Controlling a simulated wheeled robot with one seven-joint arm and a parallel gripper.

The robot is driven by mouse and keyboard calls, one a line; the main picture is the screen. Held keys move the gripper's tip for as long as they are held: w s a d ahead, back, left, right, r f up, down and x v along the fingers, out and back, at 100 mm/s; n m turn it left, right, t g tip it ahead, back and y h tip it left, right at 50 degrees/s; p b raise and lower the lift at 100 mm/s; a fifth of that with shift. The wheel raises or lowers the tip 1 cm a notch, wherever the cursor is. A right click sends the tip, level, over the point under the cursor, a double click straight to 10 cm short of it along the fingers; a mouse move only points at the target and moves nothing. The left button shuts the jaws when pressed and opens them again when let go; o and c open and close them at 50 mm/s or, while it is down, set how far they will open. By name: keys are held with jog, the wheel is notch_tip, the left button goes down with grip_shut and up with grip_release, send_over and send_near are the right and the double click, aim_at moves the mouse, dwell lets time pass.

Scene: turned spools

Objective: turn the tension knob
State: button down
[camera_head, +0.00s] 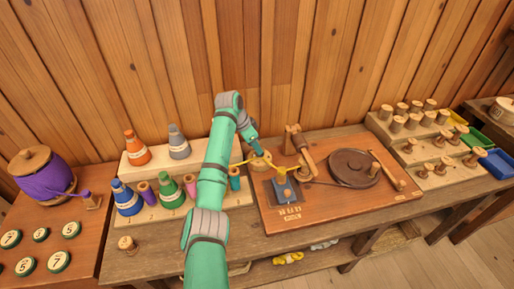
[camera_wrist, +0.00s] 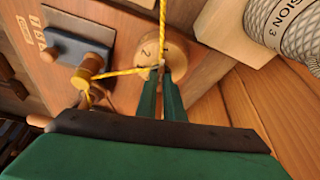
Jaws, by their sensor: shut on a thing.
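The tension knob (camera_head: 260,163) is a round pale wooden piece at the left back of the brown machine board. In the wrist view its face (camera_wrist: 146,46) shows a dark 2, and the fingers hide part of it. My gripper (camera_wrist: 163,72) is shut with its fingertips at the knob; the small part between them is mostly hidden. In the head view my gripper (camera_head: 257,150) reaches the knob from above.
A blue-grey block (camera_head: 286,191) and a dark turntable (camera_head: 354,168) sit on the board (camera_head: 330,214). Coloured cones stand left of it. A grey wound cone (camera_wrist: 285,25), its lettering ending in a 3, is close in the wrist view. Wooden spools fill the stepped rack (camera_head: 393,146) at right.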

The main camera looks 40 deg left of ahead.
jog(key=shift+w+r, duration=0.1)
jog(key=shift+w, duration=0.05)
jog(key=c, duration=1.9)
grip_release()
jog(key=shift+o, duration=0.2)
jog(key=v, duration=1)
jog(key=shift+r, duration=0.35)
